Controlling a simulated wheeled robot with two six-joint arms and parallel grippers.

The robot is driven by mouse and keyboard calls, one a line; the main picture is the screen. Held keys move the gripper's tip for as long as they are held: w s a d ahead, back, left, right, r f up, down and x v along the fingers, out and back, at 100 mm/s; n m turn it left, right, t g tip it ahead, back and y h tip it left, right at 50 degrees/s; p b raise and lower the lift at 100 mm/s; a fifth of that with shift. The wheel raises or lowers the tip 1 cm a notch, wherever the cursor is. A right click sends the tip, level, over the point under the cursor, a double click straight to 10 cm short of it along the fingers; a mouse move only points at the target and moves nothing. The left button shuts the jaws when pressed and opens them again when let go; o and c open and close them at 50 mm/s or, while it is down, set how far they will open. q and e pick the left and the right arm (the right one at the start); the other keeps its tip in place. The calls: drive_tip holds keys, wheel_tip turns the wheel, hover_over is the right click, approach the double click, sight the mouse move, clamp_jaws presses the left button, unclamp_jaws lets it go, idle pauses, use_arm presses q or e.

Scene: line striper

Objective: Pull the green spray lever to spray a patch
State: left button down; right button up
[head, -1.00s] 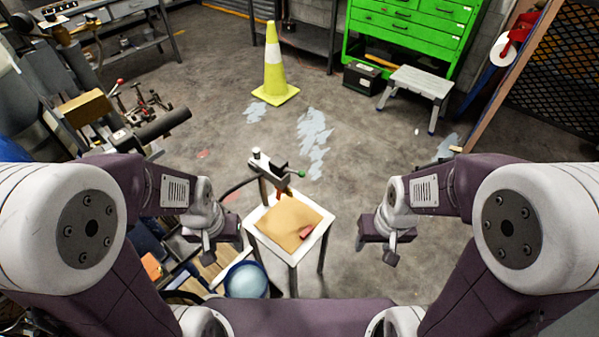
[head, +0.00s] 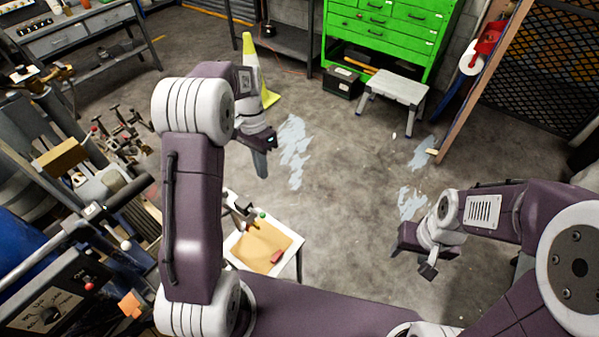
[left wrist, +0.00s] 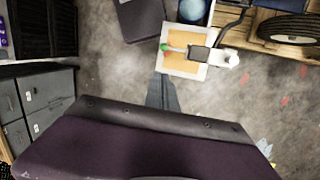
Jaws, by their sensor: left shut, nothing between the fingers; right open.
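The spray lever ends in a green knob (head: 263,214). It sits on a grey metal device (head: 238,208) at the far edge of a small white-framed table (head: 297,262) with a tan top, partly hidden by my left arm. In the left wrist view the green knob (left wrist: 164,47) is on a thin rod leading to a dark block. My left gripper (head: 261,168) is shut and empty, raised beyond the table. Its closed fingers (left wrist: 160,92) appear just below the table in the left wrist view, apart from the knob. My right gripper (head: 428,268) is open and empty, right of the table.
Pale paint patches (head: 295,150) mark the grey floor. A yellow cone (head: 252,75) stands partly behind my left arm. A step stool (head: 397,90) and green cabinet (head: 390,35) are at the back. Equipment crowds the left side; the middle floor is clear.

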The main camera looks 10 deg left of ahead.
sight(262, 213)
use_arm(q)
drive_tip(key=shift+n+g, duration=0.3)
drive_tip(key=shift+g, duration=0.1)
drive_tip(key=p+x, duration=0.2)
drive_tip(key=x, duration=0.1)
drive_tip(key=a+p+x, duration=0.1)
drive_tip(key=p+x, duration=0.1)
drive_tip(key=x, duration=0.2)
drive_tip(key=s+p+x, duration=0.1)
drive_tip(key=p+x, duration=0.1)
drive_tip(key=x, duration=0.2)
drive_tip(key=shift+s+a+f, duration=0.1)
drive_tip(key=shift+s+a, duration=0.05)
drive_tip(key=shift+a, duration=0.1)
drive_tip(key=shift+s+f, duration=0.2)
drive_tip(key=shift+f, duration=0.4)
use_arm(e)
wheel_tip(262, 213, up, 9)
drive_tip(key=shift+s+a, duration=0.2)
drive_tip(key=shift+s, duration=0.2)
use_arm(q)
drive_tip(key=shift+d+f, duration=0.1)
drive_tip(key=shift+f, duration=0.05)
use_arm(e)
drive_tip(key=shift+f, duration=0.15)
